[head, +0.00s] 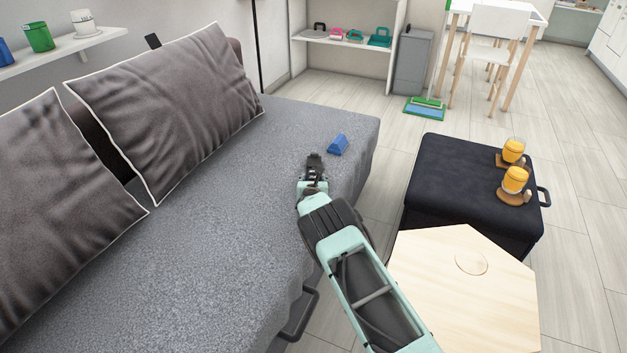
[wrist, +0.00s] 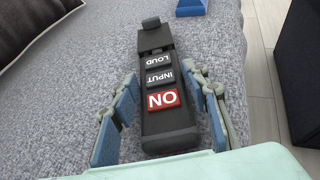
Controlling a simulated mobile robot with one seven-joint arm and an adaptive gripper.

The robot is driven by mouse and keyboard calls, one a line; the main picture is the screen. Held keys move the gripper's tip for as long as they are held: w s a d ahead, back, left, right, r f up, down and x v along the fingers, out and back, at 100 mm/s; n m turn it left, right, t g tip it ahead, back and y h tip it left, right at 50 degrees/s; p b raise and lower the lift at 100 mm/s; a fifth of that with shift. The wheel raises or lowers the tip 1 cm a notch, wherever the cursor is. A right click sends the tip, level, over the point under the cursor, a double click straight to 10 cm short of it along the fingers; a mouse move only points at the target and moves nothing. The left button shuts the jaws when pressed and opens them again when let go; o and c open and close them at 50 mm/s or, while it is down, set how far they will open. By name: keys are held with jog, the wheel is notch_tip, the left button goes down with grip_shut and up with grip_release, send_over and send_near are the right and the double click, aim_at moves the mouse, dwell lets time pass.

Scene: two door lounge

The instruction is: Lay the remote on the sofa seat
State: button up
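The remote (wrist: 167,115) is dark, long and narrow, with a red ON button and grey INPUT and LOUD buttons facing up. It appears to lie flat on the grey sofa seat (head: 215,225); its dark far end also shows in the head view (head: 314,160). My gripper (wrist: 164,85) is over the seat, with one finger on each side of the remote. Narrow gaps show between the fingers and the remote's sides, so the gripper looks open around it. In the head view my gripper (head: 313,178) hides the remote's near part.
A blue block (head: 339,145) lies on the seat just beyond the remote. Grey cushions (head: 175,105) line the sofa's back. A black ottoman (head: 445,180) with two orange drinks stands to the right, behind a pale wooden table (head: 460,300). The seat around the remote is mostly clear.

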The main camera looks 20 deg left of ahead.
jog(key=o, duration=0.3)
jog(key=shift+r, duration=0.1)
jog(key=shift+r+p, duration=0.25)
jog(key=shift+p, duration=0.05)
jog(key=shift+p+v, duration=2.65)
jog(key=shift+v, duration=3.3)
